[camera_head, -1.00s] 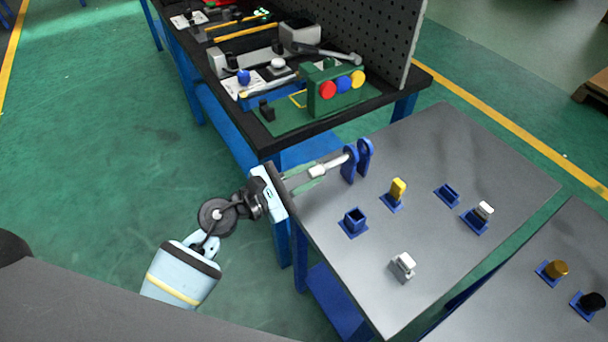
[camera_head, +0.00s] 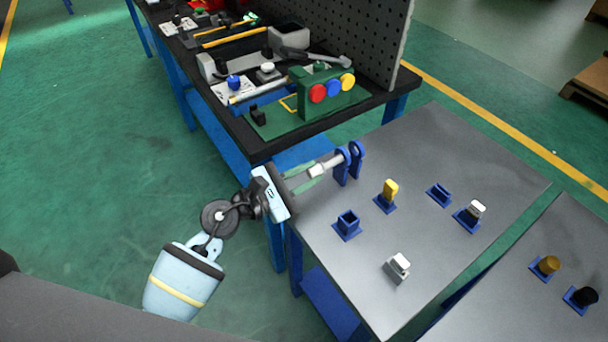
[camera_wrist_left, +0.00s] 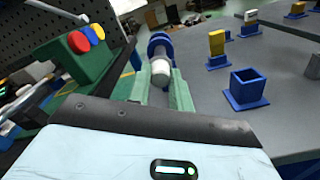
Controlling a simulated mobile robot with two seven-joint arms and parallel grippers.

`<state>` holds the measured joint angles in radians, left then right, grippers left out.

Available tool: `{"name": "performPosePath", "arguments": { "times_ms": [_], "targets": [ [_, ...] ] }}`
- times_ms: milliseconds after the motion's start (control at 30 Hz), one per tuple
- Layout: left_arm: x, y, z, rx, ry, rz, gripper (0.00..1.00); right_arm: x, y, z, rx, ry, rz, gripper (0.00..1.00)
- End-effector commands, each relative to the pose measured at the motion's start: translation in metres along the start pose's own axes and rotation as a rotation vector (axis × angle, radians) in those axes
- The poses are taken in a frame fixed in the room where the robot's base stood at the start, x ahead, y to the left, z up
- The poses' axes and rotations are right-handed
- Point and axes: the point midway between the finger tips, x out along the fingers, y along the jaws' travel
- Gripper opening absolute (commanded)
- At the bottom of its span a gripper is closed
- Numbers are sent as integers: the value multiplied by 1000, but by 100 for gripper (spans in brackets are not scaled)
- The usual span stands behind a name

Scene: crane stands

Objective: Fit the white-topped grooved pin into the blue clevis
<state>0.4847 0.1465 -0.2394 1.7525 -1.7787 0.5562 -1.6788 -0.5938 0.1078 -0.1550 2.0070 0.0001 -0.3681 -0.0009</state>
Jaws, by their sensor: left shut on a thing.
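The blue clevis (camera_head: 342,168) stands upright on the grey table near its left edge, with two rounded lugs. The white-topped grooved pin (camera_head: 323,168) lies about level, its grey shank pointing at the clevis. Its far end appears to enter the near lug; how deep is hidden. My left gripper (camera_head: 312,174) is shut on the pin near its white head. In the left wrist view the white head (camera_wrist_left: 161,70) sits between the green fingertips (camera_wrist_left: 160,90), with the clevis (camera_wrist_left: 158,40) straight beyond it. My right gripper is not in view.
On the same table stand an empty blue square socket (camera_head: 347,226), a yellow peg in a blue base (camera_head: 390,189), another blue holder (camera_head: 438,194) and white-topped blocks (camera_head: 398,267). A dark workbench (camera_head: 290,135) with a green button box (camera_head: 328,95) lies behind my left arm.

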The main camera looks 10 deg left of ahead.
Motion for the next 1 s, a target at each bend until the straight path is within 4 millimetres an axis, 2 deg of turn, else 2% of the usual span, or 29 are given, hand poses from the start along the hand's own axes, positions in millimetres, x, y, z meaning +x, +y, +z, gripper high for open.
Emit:
{"name": "performPosePath", "arguments": {
  "times_ms": [1000],
  "targets": [
    [19, 1, 1, 0, -1, 2, 0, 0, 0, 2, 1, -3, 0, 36]
  ]
}}
